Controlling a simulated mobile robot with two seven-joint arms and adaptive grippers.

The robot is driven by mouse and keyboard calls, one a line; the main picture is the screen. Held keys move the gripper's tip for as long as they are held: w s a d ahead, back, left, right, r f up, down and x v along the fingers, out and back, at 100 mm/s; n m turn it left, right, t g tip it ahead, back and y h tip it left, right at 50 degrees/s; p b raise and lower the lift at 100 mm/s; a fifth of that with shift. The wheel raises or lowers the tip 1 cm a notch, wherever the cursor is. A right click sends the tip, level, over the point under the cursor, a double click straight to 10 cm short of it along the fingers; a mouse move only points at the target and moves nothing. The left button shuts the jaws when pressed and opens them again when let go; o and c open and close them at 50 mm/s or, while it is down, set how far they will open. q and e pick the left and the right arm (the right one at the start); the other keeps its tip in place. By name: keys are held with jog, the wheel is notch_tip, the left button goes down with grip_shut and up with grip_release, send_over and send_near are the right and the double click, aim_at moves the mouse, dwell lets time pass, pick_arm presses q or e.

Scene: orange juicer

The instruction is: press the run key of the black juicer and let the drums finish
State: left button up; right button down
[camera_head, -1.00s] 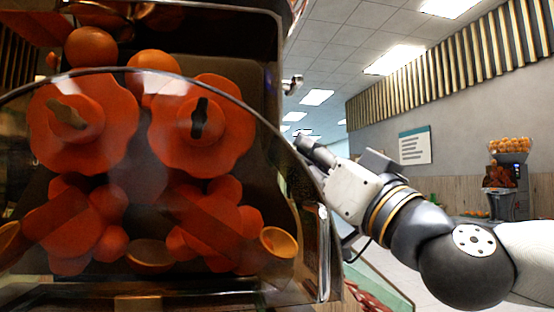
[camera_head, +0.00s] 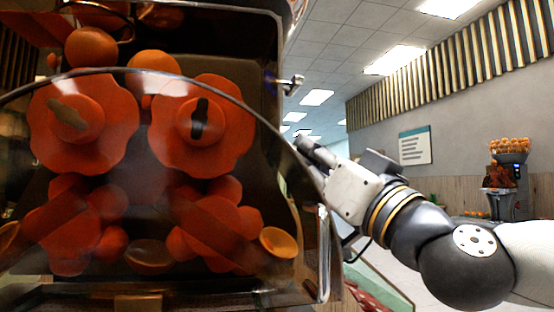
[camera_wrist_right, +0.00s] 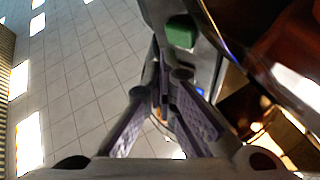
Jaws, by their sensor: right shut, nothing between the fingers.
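The black juicer (camera_head: 262,60) fills the left of the head view, with orange drums (camera_head: 200,120) and (camera_head: 75,125) behind a clear curved cover. My right gripper (camera_head: 302,142) is shut and empty beside the juicer's right side. In the right wrist view, its fingertips (camera_wrist_right: 160,68) are together close to the juicer's side panel. A green rounded key (camera_wrist_right: 181,31) shows on that panel, beyond the fingertips, and a small blue patch (camera_wrist_right: 199,75) lies beside them. Whether the fingers touch the panel cannot be told. My left gripper is out of view.
Whole oranges (camera_head: 91,47) sit above the drums, and a cut half (camera_head: 278,243) lies at the lower right inside the cover. A metal knob (camera_head: 292,85) sticks out from the juicer's right side. Another juicer-like machine (camera_head: 506,185) stands far right.

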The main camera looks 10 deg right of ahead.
jog(key=shift+a, duration=0.1)
jog(key=shift+w+a, duration=0.2)
jog(key=shift+a, duration=0.05)
jog(key=shift+a, duration=0.3)
dwell(1.6)
jog(key=shift+s+p, duration=0.1)
jog(key=shift+p, duration=0.25)
jog(key=shift+f, duration=0.2)
jog(key=shift+s, duration=0.1)
